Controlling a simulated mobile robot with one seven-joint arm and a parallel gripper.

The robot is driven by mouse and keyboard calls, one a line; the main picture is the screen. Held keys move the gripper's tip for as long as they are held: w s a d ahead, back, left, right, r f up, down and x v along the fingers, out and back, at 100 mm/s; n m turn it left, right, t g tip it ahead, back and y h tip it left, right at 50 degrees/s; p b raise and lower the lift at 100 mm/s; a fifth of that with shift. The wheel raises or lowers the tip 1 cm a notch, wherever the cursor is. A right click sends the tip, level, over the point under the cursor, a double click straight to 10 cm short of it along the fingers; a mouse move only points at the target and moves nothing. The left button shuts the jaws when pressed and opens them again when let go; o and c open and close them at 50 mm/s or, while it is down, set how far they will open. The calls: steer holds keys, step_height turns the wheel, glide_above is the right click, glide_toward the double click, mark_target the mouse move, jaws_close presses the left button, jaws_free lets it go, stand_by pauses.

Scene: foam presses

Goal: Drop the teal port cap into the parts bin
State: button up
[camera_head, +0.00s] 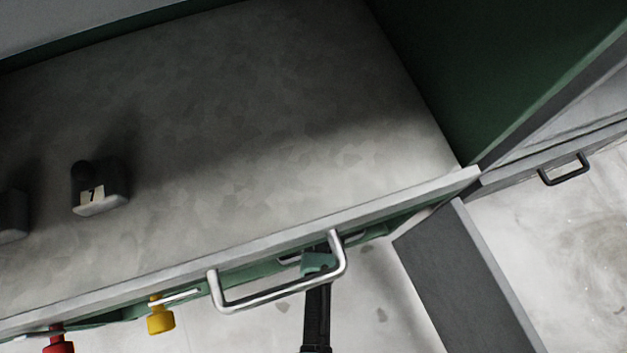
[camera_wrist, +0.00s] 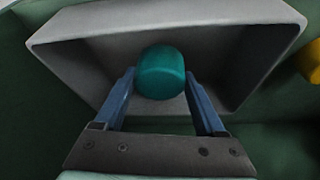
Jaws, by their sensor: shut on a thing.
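The teal port cap (camera_wrist: 161,73) is a rounded cylinder seen in the wrist view. It sits between the tips of the two blue fingers of my gripper (camera_wrist: 160,80), which is shut on it. Behind the cap is an open grey container (camera_wrist: 75,62) with sloping walls, which looks like the parts bin. The cap appears in front of its opening; I cannot tell how far apart they are. In the head view I cannot make out the bin or the gripper's fingers.
In the head view, a metal handle (camera_head: 275,298) stands out from the front edge of a broad grey deck (camera_head: 240,130). A yellow knob (camera_head: 160,318) and a red knob (camera_head: 58,343) hang below that edge. A dark block (camera_head: 100,205) stands on the deck.

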steer(key=shift+f, duration=0.1)
steer(key=shift+f, duration=0.5)
steer(key=o, duration=1.3)
steer(key=shift+r, duration=0.35)
steer(key=p+v, duration=0.5)
steer(key=v, duration=0.1)
steer(key=shift+s+r, duration=0.1)
steer(key=shift+r, duration=0.2)
steer(key=s+p, duration=0.1)
steer(key=s, duration=0.2)
steer(key=s+d+p, duration=0.1)
steer(key=s+p, duration=0.1)
steer(key=s, duration=0.2)
steer(key=s+f+p, duration=0.1)
steer(key=s+p, duration=0.1)
steer(key=s, duration=0.2)
steer(key=shift+s+d, duration=0.15)
steer(key=shift+s, duration=0.05)
